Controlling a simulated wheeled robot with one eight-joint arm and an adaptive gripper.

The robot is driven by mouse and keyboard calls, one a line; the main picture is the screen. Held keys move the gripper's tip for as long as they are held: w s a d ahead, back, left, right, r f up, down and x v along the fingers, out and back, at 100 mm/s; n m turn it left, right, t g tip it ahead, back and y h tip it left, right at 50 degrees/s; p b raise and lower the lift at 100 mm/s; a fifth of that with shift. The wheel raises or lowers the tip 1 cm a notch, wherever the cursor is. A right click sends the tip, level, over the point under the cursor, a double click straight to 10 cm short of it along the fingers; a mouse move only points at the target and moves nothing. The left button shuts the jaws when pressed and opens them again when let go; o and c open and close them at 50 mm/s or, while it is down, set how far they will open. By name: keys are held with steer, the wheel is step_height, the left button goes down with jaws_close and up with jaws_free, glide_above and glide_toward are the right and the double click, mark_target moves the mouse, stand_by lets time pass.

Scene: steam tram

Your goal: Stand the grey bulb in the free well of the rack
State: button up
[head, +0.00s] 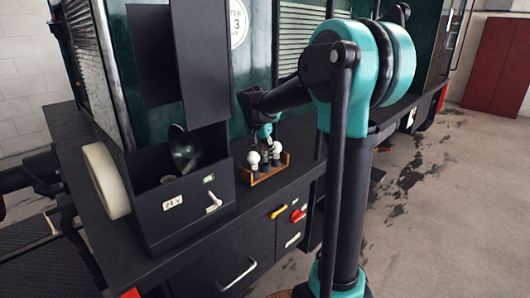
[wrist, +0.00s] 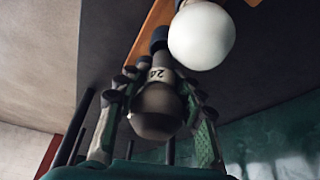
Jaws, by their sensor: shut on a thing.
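The grey bulb (wrist: 157,108) is between my gripper's two fingers (wrist: 158,88) in the wrist view, which are shut on it. Its dark rounded glass faces the camera. A pale collar marked 24 and a dark cap point away, toward the rack. The wooden rack (wrist: 152,28) shows behind the cap; I cannot tell whether the cap is in a well or just above it. In the head view the small brown rack (head: 263,177) stands on the dark ledge, with my gripper (head: 265,143) over it. The free well is not clearly visible.
A white bulb (wrist: 202,36) stands close beside the grey one. The head view shows white bulbs (head: 253,158) in the rack. A black box marked 24 V (head: 180,212), with a lamp reflector (head: 183,150) in it, stands left of the rack. The ledge's front edge is close.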

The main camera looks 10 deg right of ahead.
mark_target(264, 158)
steer(key=shift+f, duration=1.45)
stand_by(0.7)
steer(key=shift+s+f, duration=0.15)
steer(key=shift+f, duration=0.2)
steer(key=shift+f, duration=0.1)
steer(key=shift+c, duration=0.2)
jaws_close()
steer(key=shift+f, duration=0.1)
steer(key=shift+a+f, duration=0.1)
steer(key=shift+f, duration=0.3)
